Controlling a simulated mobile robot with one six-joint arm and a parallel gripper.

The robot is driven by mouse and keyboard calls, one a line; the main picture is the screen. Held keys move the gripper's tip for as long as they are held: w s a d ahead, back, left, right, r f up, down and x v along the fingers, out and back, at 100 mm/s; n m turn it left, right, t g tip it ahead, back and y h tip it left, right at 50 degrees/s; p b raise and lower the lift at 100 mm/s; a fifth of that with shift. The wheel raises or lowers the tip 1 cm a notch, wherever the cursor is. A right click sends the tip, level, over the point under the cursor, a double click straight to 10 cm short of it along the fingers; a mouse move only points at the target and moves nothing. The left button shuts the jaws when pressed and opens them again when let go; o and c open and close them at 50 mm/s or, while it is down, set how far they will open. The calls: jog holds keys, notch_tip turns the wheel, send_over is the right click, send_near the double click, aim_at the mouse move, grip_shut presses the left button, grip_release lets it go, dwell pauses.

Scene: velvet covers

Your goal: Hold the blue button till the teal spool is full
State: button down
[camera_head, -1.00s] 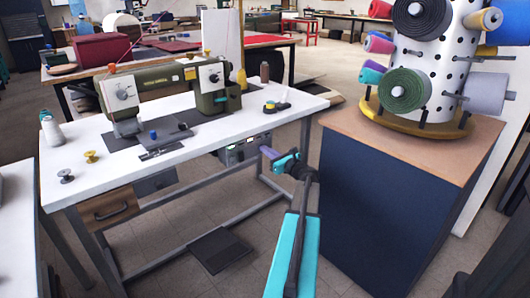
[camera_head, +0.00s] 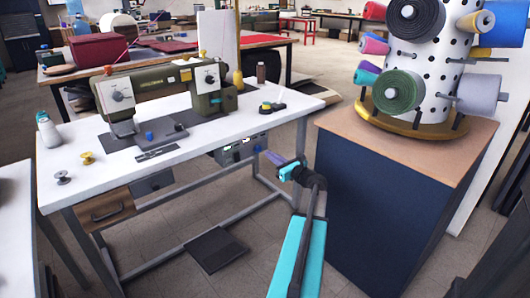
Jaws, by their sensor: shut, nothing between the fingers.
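A small blue knob-like piece (camera_head: 149,135), perhaps the blue button, stands on the dark bed plate of the olive sewing machine (camera_head: 150,88). A teal spool (camera_head: 367,76) sits low on the left side of the white dotted thread rack (camera_head: 424,60); its far part is hidden and I cannot tell how full it is. A small teal part (camera_head: 213,101) also shows at the machine's right end, too small to make out.
The white sewing table (camera_head: 110,188) carries a grey spool (camera_head: 63,178), a yellow spool (camera_head: 87,158) and a bottle (camera_head: 47,131). A control box (camera_head: 240,150) hangs under its front edge. A blue cabinet (camera_head: 375,205) stands close on the right.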

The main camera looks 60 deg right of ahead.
jog(key=v, duration=0.8)
jog(key=shift+a+p, duration=0.15)
jog(key=shift+p, duration=0.3)
